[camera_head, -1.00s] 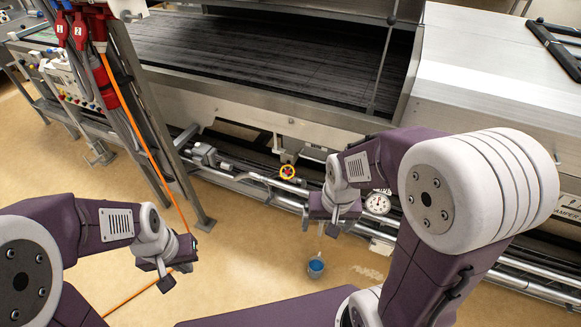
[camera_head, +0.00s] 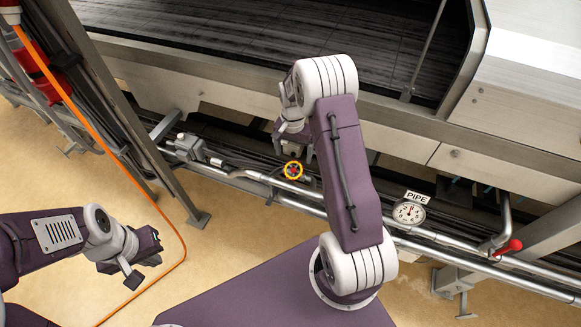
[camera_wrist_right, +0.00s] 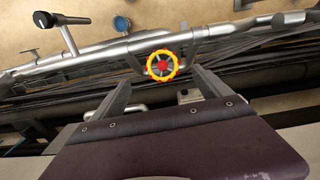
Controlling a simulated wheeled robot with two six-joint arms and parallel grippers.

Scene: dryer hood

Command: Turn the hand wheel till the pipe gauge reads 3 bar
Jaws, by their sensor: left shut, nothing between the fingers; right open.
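The hand wheel (camera_head: 292,171) has a yellow rim and a red hub and sits on the pipe below the machine. It also shows in the right wrist view (camera_wrist_right: 162,66), just beyond the fingertips. My right gripper (camera_wrist_right: 162,84) is open and empty, its two fingers pointing toward the wheel from either side, apart from it. In the head view my right gripper (camera_head: 293,150) is just above the wheel, partly hidden by its own arm. The round white pipe gauge (camera_head: 408,212) hangs under a "PIPE" label; its reading is too small to tell. My left gripper (camera_head: 138,268) is shut and empty, over the floor at left.
A red-handled lever (camera_head: 508,247) is on the pipes at right. A steel post (camera_head: 150,150) and an orange cable (camera_head: 95,150) stand at left. The machine's metal side (camera_head: 400,140) runs above the pipes. A blue cup-like object (camera_wrist_right: 122,24) shows in the wrist view.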

